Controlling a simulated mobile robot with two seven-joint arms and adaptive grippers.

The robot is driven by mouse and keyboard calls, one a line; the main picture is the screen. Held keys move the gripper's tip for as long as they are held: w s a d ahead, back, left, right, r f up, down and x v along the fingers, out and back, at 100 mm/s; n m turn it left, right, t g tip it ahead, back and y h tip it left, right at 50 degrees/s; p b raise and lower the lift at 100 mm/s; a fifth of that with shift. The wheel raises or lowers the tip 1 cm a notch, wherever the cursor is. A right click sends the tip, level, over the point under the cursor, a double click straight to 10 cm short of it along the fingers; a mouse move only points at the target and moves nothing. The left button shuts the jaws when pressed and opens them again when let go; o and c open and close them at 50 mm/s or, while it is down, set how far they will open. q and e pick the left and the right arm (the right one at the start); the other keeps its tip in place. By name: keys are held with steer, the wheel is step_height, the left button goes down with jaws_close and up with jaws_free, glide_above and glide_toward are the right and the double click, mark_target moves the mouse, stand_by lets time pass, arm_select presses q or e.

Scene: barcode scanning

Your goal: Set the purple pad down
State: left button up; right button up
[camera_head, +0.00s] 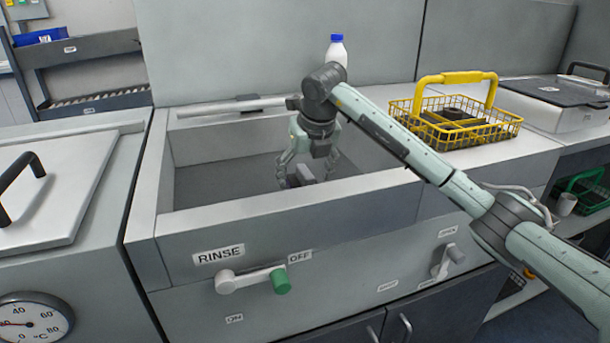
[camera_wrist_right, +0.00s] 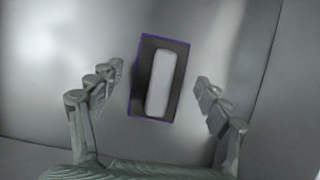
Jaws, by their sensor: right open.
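The purple pad (camera_wrist_right: 181,72) shows in the right wrist view as a dark rectangle with a thin purple edge and a pale raised bar (camera_wrist_right: 160,82) along its middle. It lies on a grey surface inside the sink basin (camera_head: 222,188). My right gripper (camera_head: 305,178) reaches down into the basin, fingers apart. In the wrist view the pad appears between the fingers, with gaps on both sides and no contact visible. In the head view the fingers partly hide a small grey object there. My left gripper is not in view.
A yellow wire basket (camera_head: 458,130) with dark items stands on the counter right of the basin. A white bottle with a blue cap (camera_head: 337,50) stands behind the basin. The rinse lever (camera_head: 250,279) is on the front panel. The basin's left part is empty.

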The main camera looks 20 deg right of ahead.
steer(key=v, duration=1.1)
steer(key=shift+r, duration=0.3)
steer(key=shift+s, duration=0.15)
